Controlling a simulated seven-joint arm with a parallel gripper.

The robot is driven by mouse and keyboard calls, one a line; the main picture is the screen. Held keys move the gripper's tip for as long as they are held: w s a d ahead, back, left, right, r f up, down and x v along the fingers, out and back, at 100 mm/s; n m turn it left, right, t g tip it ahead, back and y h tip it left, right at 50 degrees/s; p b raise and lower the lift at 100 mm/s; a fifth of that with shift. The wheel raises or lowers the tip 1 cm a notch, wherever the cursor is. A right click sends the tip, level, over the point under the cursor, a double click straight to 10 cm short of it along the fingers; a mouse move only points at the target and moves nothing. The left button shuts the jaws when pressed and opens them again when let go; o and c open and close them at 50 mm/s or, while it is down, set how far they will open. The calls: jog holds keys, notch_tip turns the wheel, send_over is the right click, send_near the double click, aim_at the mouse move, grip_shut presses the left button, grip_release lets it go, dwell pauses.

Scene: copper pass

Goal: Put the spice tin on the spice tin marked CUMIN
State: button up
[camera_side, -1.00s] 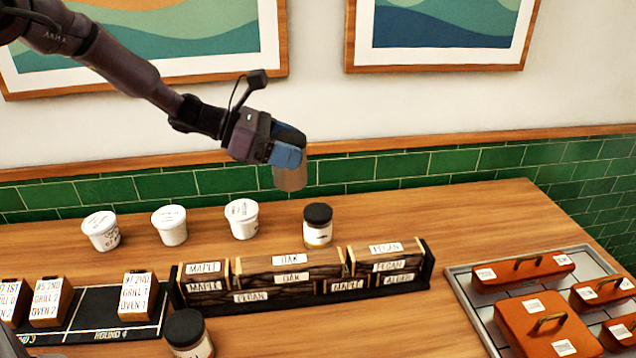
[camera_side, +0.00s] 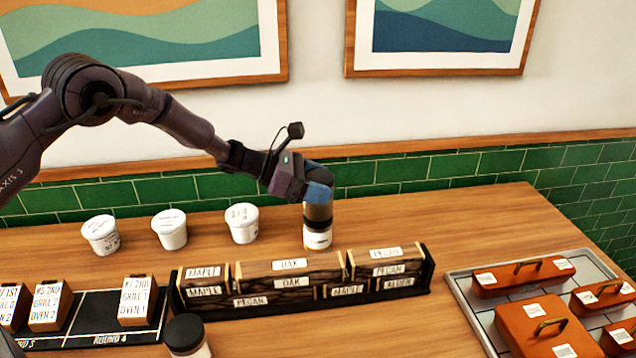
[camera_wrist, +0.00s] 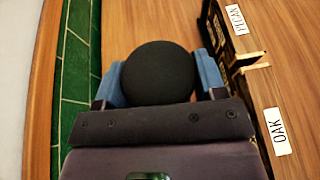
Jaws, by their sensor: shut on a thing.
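My gripper (camera_side: 318,190) is behind the row of labelled wood blocks. It is shut on a spice tin (camera_side: 318,211), a brownish cylinder whose round black lid (camera_wrist: 158,72) shows between the blue fingers in the wrist view. The held tin is upright, directly above another spice tin (camera_side: 317,239) with a pale label, standing on the counter. The two look in contact or nearly so; I cannot tell which. The lower tin's lid is mostly hidden, and its label is too small to read. Another black-lidded tin (camera_side: 187,337) stands at the front left.
The black rack of wood blocks (camera_side: 300,297) lies just in front of the two tins. Several white tubs (camera_side: 170,230) stand to the left at the back. A metal tray (camera_side: 468,290) with orange-brown lidded pieces is at the right. Green tiled wall is behind.

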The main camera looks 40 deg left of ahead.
jog(key=shift+f, duration=0.15)
jog(key=o, duration=1.1)
jog(key=shift+r, duration=0.2)
jog(key=v, duration=1.2)
